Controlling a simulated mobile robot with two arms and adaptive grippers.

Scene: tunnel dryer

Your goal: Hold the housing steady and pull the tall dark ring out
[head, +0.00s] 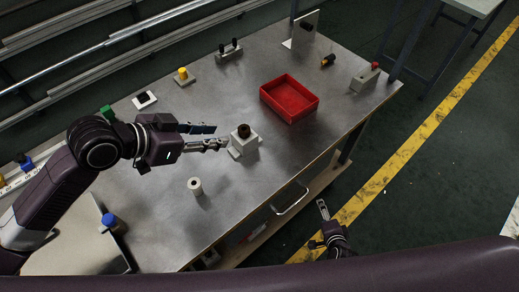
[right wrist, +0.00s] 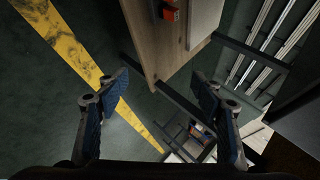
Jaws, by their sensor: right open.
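The housing (head: 244,147) is a pale block on a wider base, standing on the metal table. A dark brown ring (head: 243,130) sits in its top and sticks up above it. My left gripper (head: 219,137) is open and empty just left of the housing, its fingers pointing at it. I cannot tell whether a fingertip touches it. My right gripper (head: 326,222) is low beyond the table's front edge, away from the housing. In the right wrist view the right gripper (right wrist: 161,84) is open, with nothing between its fingers.
A red tray (head: 290,117) stands right of the housing, and a white cylinder (head: 195,187) in front to the left. A block with a yellow knob (head: 184,75) and a block with two dark pins (head: 229,50) stand behind. Bare table surrounds the housing.

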